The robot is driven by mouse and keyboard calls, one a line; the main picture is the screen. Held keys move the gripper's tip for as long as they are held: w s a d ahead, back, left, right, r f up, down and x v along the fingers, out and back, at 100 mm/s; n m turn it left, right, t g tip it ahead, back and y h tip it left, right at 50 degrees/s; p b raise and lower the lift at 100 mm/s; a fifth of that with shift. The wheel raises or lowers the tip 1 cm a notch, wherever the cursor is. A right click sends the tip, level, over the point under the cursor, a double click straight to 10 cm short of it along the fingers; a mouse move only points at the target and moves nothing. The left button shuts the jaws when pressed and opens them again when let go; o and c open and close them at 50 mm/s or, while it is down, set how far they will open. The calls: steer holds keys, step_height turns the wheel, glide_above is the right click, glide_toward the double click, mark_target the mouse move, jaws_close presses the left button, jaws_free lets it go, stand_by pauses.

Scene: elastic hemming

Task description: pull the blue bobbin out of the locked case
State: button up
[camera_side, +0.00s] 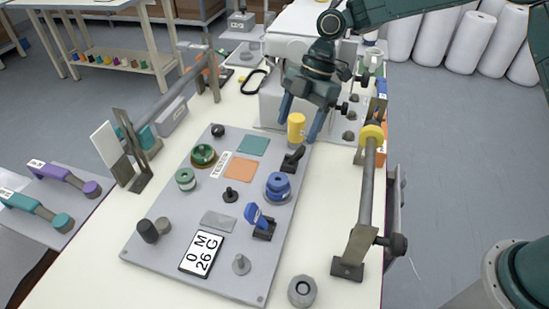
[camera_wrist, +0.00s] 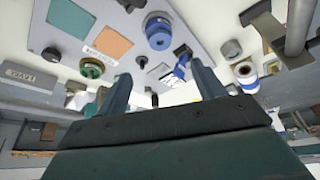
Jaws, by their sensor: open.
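The blue bobbin (camera_side: 278,184) sits upright on a round base on the grey board, right of the orange patch. It also shows at the top of the wrist view (camera_wrist: 157,32). I cannot make out which part is the locked case. A blue lever on a dark bracket (camera_side: 261,221) stands in front of the bobbin; a dark lever (camera_side: 293,159) stands behind it. My gripper (camera_side: 302,130) is open above the board's far right end, behind and apart from the bobbin. In the side view a yellow cylinder (camera_side: 296,127) appears between the fingers; I see no contact.
A green bobbin (camera_side: 203,156) and a green spool (camera_side: 186,179) stand on the board's left side, with several dark knobs. A rail with a yellow ring (camera_side: 371,134) runs along the table's right edge. A white machine stands behind. The board's front holds a label plate (camera_side: 201,254).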

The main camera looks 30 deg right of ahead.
mark_target(277, 181)
steer(key=shift+f, duration=0.1)
steer(key=shift+x, duration=6.85)
steer(key=c, duration=1.2)
steer(key=shift+r, duration=0.75)
steer(key=shift+r, duration=0.4)
steer(key=shift+r, duration=0.3)
